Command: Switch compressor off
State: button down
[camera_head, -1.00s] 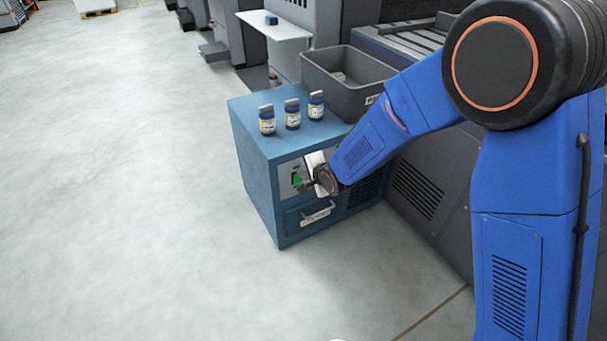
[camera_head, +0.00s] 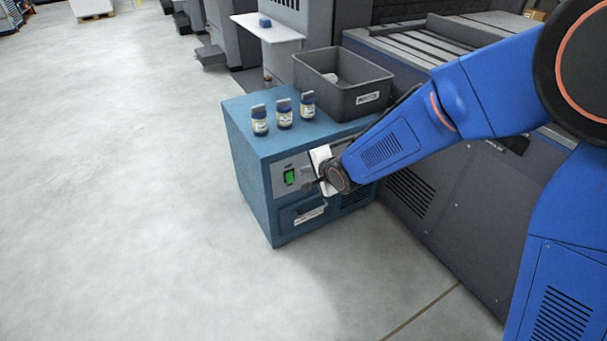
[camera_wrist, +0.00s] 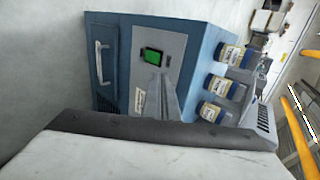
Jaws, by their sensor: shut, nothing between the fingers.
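The compressor is a blue cabinet (camera_head: 250,190) with a grey panel on its front. A green rocker switch (camera_head: 289,176) sits in a dark frame on that panel and is fully visible; it also shows in the wrist view (camera_wrist: 151,56). I cannot tell which side of the rocker is pressed. My gripper (camera_head: 309,186) is in front of the panel, just right of the switch and seemingly apart from it. Its shut, empty fingers show in the wrist view (camera_wrist: 158,78), just below the switch in that picture. My gripper's body hides part of the cabinet front.
Several small labelled bottles, such as the left one (camera_head: 260,120), stand on the cabinet top. A handle (camera_wrist: 100,62) is on the cabinet's front. A large grey machine (camera_head: 450,190) adjoins on the right. Floor at left is clear.

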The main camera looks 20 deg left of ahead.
jog(key=shift+v, duration=0.85)
jog(key=shift+w+a+r, duration=0.1)
jog(key=shift+r, duration=0.05)
jog(key=s+d+r+n+h, duration=0.15)
jog(key=d+r, duration=0.25)
jog(key=d, duration=0.7)
jog(key=d+r+n+h, duration=0.15)
jog(key=d+r, duration=0.25)
jog(key=d, duration=0.6)
jog(key=s+d+r+n+h, duration=0.15)
jog(key=d+r, duration=0.25)
jog(key=d, duration=0.7)
jog(key=s+d+r+n+g+h, duration=0.1)
jog(key=s+d+r+n+h, duration=0.1)
jog(key=s+d, duration=1.7)
jog(key=s+n+h, duration=0.1)
jog(key=s, duration=0.2)
jog(key=shift+s+d+n+g, duration=0.15)
jog(key=shift+s+n+g, duration=0.2)
jog(key=shift+g, duration=0.05)
jog(key=shift+r, duration=0.1)
